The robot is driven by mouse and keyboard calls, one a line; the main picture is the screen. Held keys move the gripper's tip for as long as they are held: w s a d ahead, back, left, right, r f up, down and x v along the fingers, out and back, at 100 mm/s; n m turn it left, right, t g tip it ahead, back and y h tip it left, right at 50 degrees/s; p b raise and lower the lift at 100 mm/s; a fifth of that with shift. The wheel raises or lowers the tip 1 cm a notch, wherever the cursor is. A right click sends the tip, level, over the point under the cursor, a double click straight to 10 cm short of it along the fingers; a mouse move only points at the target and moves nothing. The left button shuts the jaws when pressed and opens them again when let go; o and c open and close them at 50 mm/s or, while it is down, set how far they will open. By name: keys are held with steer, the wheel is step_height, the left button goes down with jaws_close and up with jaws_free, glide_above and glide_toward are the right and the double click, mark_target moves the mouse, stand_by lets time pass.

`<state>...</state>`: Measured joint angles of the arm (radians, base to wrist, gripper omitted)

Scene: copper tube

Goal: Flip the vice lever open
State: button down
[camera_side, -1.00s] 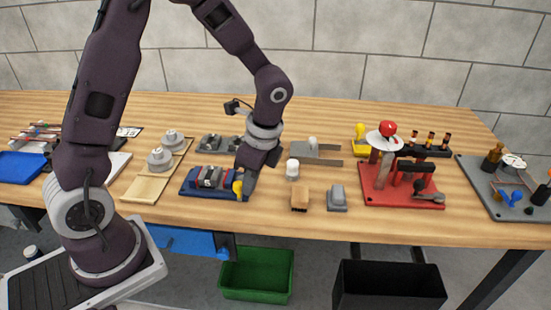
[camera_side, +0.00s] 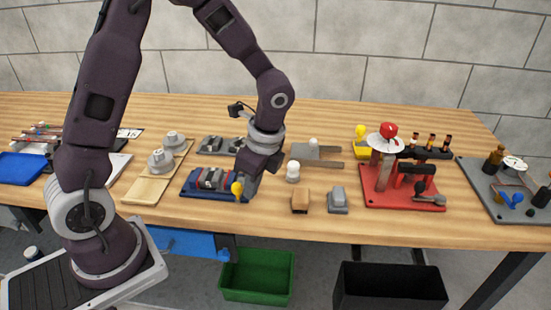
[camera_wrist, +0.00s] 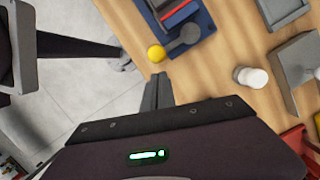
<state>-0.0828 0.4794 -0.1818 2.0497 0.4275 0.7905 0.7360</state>
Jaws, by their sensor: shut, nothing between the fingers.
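The vice (camera_side: 212,180) sits on a dark blue base plate (camera_side: 190,192) near the front edge of the bench, with grey and red parts. Its lever ends in a yellow ball knob (camera_side: 237,189) at the right front corner of the plate. In the wrist view the knob (camera_wrist: 156,53) is on a grey lever arm (camera_wrist: 183,38) beside the blue plate (camera_wrist: 205,20). My gripper (camera_side: 247,193) points down just right of the knob. In the wrist view its shut, empty fingers (camera_wrist: 157,82) lie just below the knob; I cannot tell whether they touch it.
A white cylinder (camera_side: 292,172), a tan block (camera_side: 300,200) and a grey block (camera_side: 338,199) stand to the right of my gripper. A red fixture plate (camera_side: 400,200) is farther right. A wooden board (camera_side: 148,190) lies left of the vice. The bench's front edge is close.

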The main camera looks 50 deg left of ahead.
steer(key=w+d, duration=0.1)
steer(key=d+r, duration=0.1)
steer(key=d, duration=0.1)
steer(key=shift+w+r, duration=0.1)
steer(key=shift+w, duration=0.25)
steer(key=s+v, duration=0.1)
steer(key=v, duration=0.7)
steer(key=shift+w+r, duration=0.35)
steer(key=shift+w, duration=0.1)
steer(key=s+r+n+t+h, duration=0.1)
steer(key=s+r+n+t, duration=0.2)
steer(key=s+n, duration=0.3)
steer(key=s+r+n+t+h, duration=0.1)
steer(key=s+r+n+t, duration=0.2)
steer(key=s+n, duration=0.4)
steer(key=s+r, duration=0.1)
steer(key=s, duration=0.3)
steer(key=shift+s+a+r+t+h, duration=0.2)
steer(key=shift+s+a+t+h, duration=0.1)
steer(key=shift+a+t, duration=0.1)
